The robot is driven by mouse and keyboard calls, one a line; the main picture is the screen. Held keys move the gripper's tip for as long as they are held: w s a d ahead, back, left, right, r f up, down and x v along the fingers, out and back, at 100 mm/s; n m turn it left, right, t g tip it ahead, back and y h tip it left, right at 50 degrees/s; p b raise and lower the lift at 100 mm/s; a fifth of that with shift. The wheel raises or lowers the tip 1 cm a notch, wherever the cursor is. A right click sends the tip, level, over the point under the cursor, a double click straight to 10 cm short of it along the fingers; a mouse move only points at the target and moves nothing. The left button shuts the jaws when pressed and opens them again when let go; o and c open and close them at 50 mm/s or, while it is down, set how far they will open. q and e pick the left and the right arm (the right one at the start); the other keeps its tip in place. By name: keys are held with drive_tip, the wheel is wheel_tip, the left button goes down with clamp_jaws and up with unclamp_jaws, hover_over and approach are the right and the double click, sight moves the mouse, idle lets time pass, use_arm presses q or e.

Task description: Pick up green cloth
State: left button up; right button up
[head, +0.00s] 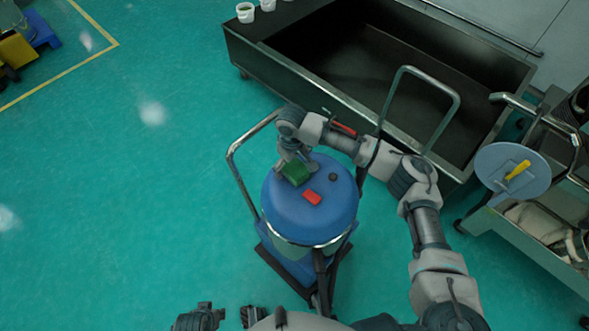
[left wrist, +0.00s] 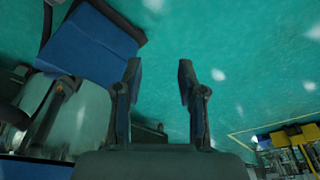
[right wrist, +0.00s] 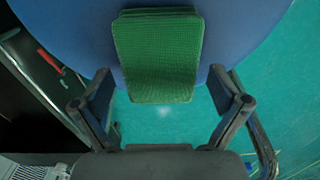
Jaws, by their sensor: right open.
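The green cloth (head: 296,173) lies folded on the blue lid (head: 335,215) of a drum-shaped machine in the head view. My right gripper (head: 287,170) is above the lid's far left edge, at the cloth. In the right wrist view the green cloth (right wrist: 157,55) lies ahead between the fingers of my right gripper (right wrist: 165,88), which stand apart on either side of it. I cannot tell whether either finger touches it. My left gripper (left wrist: 158,75) is open and empty over the green floor in the left wrist view.
A red piece (head: 312,197) and a dark knob (head: 333,177) are on the lid. A metal handle (head: 236,165) rises at its left. A large dark trough (head: 300,85) stands behind, and a cart (head: 535,235) at the right.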

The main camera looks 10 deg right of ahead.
sight(292, 164)
drive_tip(key=shift+d+r, duration=0.1)
drive_tip(key=c, duration=1.2)
drive_tip(key=shift+c, duration=0.2)
drive_tip(key=shift+r, duration=0.6)
wheel_tip(292, 164, up, 3)
drive_tip(key=shift+f+p, duration=0.1)
drive_tip(key=shift+p, duration=0.6)
use_arm(q)
drive_tip(key=s+p+x, duration=0.2)
drive_tip(key=p+x, duration=0.1)
drive_tip(key=x, duration=0.9)
drive_tip(key=shift+f, duration=0.55)
use_arm(e)
drive_tip(key=s, duration=0.5)
drive_tip(key=s+d, duration=0.1)
drive_tip(key=s, duration=0.4)
drive_tip(key=s+r, duration=0.1)
drive_tip(key=s, duration=0.5)
drive_tip(key=shift+d, duration=0.25)
